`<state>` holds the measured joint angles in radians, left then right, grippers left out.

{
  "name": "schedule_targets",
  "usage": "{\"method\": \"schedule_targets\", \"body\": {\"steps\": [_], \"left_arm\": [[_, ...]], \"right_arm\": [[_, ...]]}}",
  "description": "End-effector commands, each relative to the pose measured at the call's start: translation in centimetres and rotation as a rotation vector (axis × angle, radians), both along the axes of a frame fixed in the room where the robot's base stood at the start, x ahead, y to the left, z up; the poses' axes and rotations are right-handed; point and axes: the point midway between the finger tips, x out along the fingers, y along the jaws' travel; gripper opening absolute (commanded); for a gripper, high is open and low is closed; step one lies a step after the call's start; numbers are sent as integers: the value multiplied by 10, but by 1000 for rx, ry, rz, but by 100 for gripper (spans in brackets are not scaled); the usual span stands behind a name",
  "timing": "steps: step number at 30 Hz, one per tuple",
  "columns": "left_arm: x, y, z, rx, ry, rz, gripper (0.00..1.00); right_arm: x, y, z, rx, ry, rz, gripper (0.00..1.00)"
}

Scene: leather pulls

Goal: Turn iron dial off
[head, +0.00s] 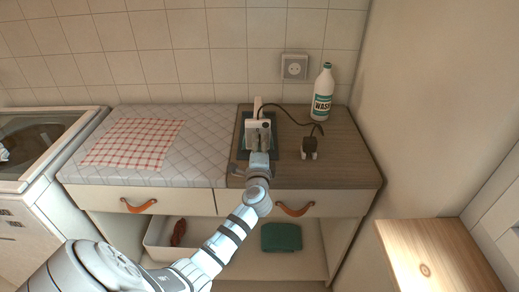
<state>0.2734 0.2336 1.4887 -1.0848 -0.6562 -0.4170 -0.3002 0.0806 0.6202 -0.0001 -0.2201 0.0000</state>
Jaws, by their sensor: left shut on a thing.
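The iron (257,103) is on a dark mat (241,137) on the wooden part of the counter. Only a pale upper part of it shows behind my left gripper. My left arm reaches up from the lower left, and my left gripper (258,122) is at the iron, shut on part of it. The fingertips and the dial are hidden behind the gripper's body, so I cannot see which way the dial points. A dark cord (292,106) runs from the iron to the right. My right gripper is not in view.
A black plug (310,147) is on the counter, apart from the wall socket (294,66). A white-and-green wash bottle (322,93) stands behind it. A red checked cloth (133,143) lies on the quilted cover at left. Drawers with leather pulls (295,209) are below.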

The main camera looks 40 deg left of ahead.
Motion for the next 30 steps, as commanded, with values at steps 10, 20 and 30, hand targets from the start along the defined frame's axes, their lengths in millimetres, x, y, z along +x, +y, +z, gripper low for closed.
{"method": "schedule_targets", "body": {"steps": [10,20,30], "left_arm": [[0,0,-1,-84,-61,0,0],[0,0,0,-91,-67,0,0],[0,0,0,-90,-67,0,47]], "right_arm": [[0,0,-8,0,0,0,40],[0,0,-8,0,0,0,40],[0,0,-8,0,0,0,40]]}}
